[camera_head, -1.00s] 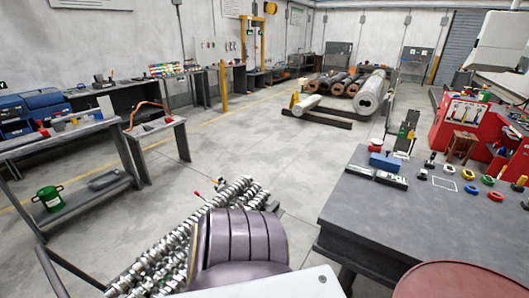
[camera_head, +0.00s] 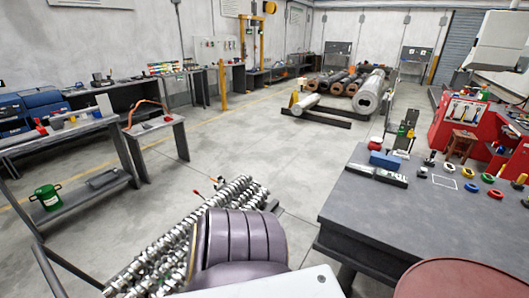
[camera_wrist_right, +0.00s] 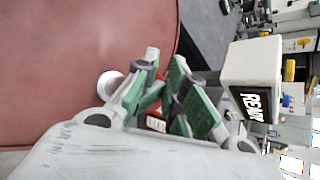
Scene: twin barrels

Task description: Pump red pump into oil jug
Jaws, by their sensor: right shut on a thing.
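A dull red barrel lid (camera_head: 462,280) shows at the bottom right of the head view. It fills the left of the right wrist view (camera_wrist_right: 80,50). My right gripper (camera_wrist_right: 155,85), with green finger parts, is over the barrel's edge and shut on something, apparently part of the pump. A pale round piece (camera_wrist_right: 108,84) and a short pale cylinder (camera_wrist_right: 152,55) show by its fingertips. The fingers hide most of the held part. My left gripper is not in view. I cannot make out the oil jug for certain.
A white box marked READY (camera_wrist_right: 255,75) is right of the gripper in the wrist view. A dark table (camera_head: 420,215) stands behind the barrel. Crankshafts (camera_head: 185,240) lie at lower left. A green can (camera_head: 46,197) is on a low shelf.

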